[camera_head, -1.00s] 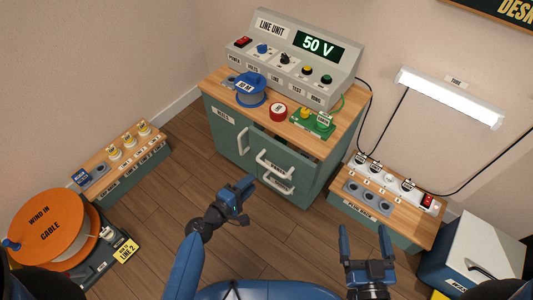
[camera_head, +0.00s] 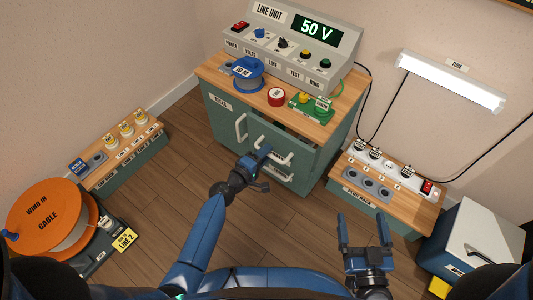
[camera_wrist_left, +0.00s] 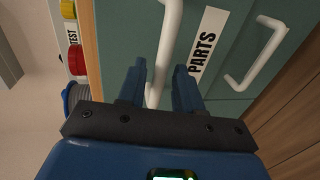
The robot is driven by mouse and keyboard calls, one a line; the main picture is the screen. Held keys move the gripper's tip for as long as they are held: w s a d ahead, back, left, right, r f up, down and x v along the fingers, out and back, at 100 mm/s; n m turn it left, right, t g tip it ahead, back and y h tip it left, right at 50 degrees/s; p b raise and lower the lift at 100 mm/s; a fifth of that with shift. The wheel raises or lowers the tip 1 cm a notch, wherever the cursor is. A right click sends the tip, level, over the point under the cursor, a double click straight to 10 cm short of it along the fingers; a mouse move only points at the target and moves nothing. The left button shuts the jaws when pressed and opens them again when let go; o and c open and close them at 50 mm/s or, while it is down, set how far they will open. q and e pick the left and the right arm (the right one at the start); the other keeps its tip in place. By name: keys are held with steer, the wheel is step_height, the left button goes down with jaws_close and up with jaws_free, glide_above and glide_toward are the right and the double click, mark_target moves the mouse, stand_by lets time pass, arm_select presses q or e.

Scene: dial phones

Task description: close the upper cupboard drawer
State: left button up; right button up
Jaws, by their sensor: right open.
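The green cupboard (camera_head: 326,165) stands under a wooden top. Its upper drawer (camera_head: 256,132) sticks out, with a dark gap along its top edge, and bears a white bar handle (camera_head: 287,158). In the left wrist view the upper drawer handle (camera_wrist_left: 168,40) runs between my left gripper's fingers, beside the PARTS label (camera_wrist_left: 207,45). My left gripper (camera_head: 255,157) is open at the drawer front, its fingers apart on either side of the handle; contact cannot be told. My right gripper (camera_head: 364,232) is open and empty over the floor at lower right.
The lower drawer handle (camera_head: 277,173) is just below; it also shows in the left wrist view (camera_wrist_left: 258,55). A door handle (camera_head: 240,128) is at left. A blue spool (camera_head: 248,76) and red tape (camera_head: 276,97) lie on top. A socket bench (camera_head: 400,190) stands right. Floor (camera_head: 170,190) is clear at left.

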arm_select(q)
steer(key=shift+w+d+f, duration=0.1)
steer(key=shift+w+d, duration=0.25)
steer(key=shift+w, duration=0.05)
jaws_close()
steer(key=shift+w, duration=0.1)
